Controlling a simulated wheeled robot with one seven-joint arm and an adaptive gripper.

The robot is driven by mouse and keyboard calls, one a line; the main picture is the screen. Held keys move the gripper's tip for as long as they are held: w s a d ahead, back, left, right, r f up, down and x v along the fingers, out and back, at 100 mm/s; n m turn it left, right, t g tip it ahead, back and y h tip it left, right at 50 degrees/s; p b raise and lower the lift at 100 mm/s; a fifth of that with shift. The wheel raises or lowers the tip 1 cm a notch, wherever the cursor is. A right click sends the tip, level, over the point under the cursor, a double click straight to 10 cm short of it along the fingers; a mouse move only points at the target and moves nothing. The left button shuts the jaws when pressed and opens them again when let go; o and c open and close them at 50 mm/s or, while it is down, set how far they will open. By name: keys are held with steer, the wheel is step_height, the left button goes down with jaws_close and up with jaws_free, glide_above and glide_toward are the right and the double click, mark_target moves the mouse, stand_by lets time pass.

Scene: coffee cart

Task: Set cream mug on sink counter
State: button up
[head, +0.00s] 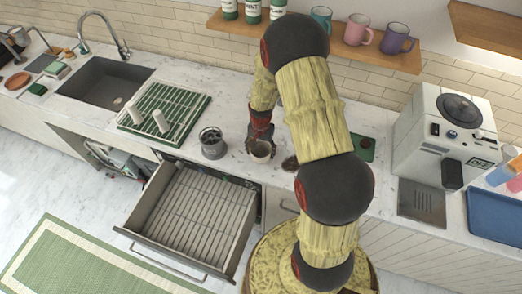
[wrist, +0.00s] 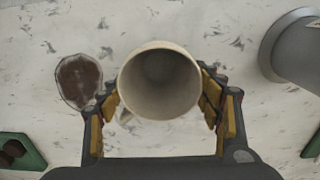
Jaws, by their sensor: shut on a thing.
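The cream mug (head: 262,151) is upright at the middle of the marble counter, below my gripper (head: 261,140). In the wrist view the mug (wrist: 158,84) shows from above, open and empty inside, with its handle toward the lower left. My gripper (wrist: 163,108) is shut on the mug, one finger on each side. I cannot tell whether its base touches the counter. The sink (head: 104,82) is set in the counter (head: 165,72) at the far left, with a curved faucet behind it.
A green-striped drying rack (head: 180,112) with white items lies right of the sink. An open drawer (head: 190,215) juts out below. A coffee machine (head: 440,140) stands right.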

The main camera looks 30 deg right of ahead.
steer(key=shift+f, duration=0.15)
steer(key=o, duration=1.4)
steer(key=shift+o, duration=0.2)
